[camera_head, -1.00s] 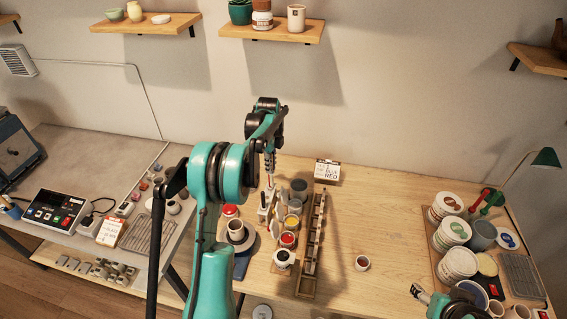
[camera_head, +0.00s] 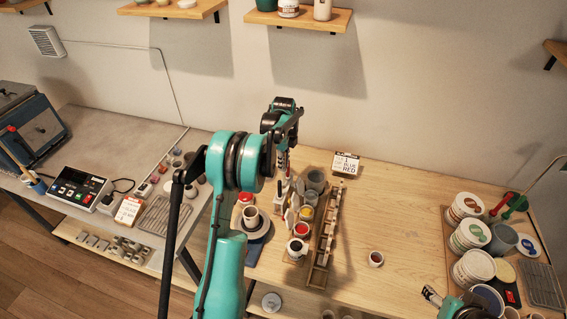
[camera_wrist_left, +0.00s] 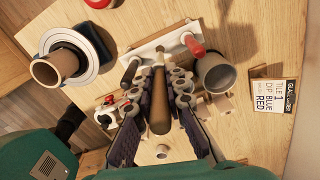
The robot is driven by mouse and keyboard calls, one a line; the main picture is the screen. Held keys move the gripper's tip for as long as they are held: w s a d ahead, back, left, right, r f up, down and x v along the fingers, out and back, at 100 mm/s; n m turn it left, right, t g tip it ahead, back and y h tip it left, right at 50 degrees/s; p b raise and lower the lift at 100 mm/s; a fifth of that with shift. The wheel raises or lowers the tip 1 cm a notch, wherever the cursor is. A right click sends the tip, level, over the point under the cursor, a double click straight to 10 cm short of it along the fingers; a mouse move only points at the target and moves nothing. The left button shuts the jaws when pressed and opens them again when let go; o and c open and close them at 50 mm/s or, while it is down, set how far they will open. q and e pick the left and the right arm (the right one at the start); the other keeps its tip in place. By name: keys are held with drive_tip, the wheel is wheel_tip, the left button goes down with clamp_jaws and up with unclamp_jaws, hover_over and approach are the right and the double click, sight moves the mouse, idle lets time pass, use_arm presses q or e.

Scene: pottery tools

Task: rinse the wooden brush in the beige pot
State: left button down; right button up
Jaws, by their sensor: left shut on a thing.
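My left gripper (camera_head: 284,172) reaches down over the tools at the middle of the wooden table. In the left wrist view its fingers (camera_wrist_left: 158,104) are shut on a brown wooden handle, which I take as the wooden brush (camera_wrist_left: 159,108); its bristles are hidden. I cannot tell if this is the beige pot. My right gripper (camera_head: 432,295) is at the bottom, partly cut off.
A cup on a round wheel (camera_head: 252,230) stands to the left. Open colour jars and a long wooden rack (camera_head: 325,235) are close to the left gripper. The back right table is clear; pots crowd the far right.

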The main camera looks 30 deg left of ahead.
sight(284, 179)
use_arm(q)
drive_tip(key=shift+f, duration=0.1)
drive_tip(key=shift+f+b, duration=1.65)
drive_tip(key=shift+f, duration=0.25)
drive_tip(key=shift+f, duration=0.2)
drive_tip(key=shift+f+b, duration=0.35)
drive_tip(key=shift+b, duration=0.1)
drive_tip(key=shift+f+b, duration=1.15)
drive_tip(key=shift+f, duration=0.25)
drive_tip(key=shift+f+b, duration=0.3)
drive_tip(key=shift+f, duration=0.05)
drive_tip(key=shift+f+b, duration=0.35)
drive_tip(key=shift+f, duration=0.15)
drive_tip(key=shift+f+b, duration=0.25)
drive_tip(key=shift+b, duration=0.1)
